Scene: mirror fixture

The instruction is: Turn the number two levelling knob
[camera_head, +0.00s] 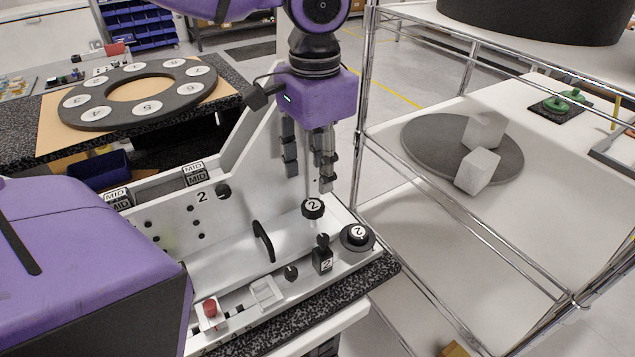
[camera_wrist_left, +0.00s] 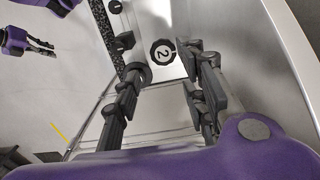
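A black knurled knob with a white "2" label (camera_head: 313,208) stands over the white fixture (camera_head: 225,240). It also shows in the left wrist view (camera_wrist_left: 163,52), ahead of and between the fingers. My left gripper (camera_head: 308,183) points down just above this knob, with its fingers spread and nothing between them. A second round knob labelled "2" (camera_head: 357,235) sits on a dark disc at the fixture's right end. A small black block labelled "2" (camera_head: 325,261) stands near the front edge. My right gripper (camera_wrist_left: 40,46) shows small in the left wrist view; its opening is unclear.
A black handle (camera_head: 263,242) and a red button (camera_head: 210,308) are on the fixture. A wire rack's chrome post (camera_head: 362,110) stands close to the right of my left gripper. White cubes (camera_head: 478,171) lie on a grey disc beyond it. A numbered ring (camera_head: 140,108) lies at the back left.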

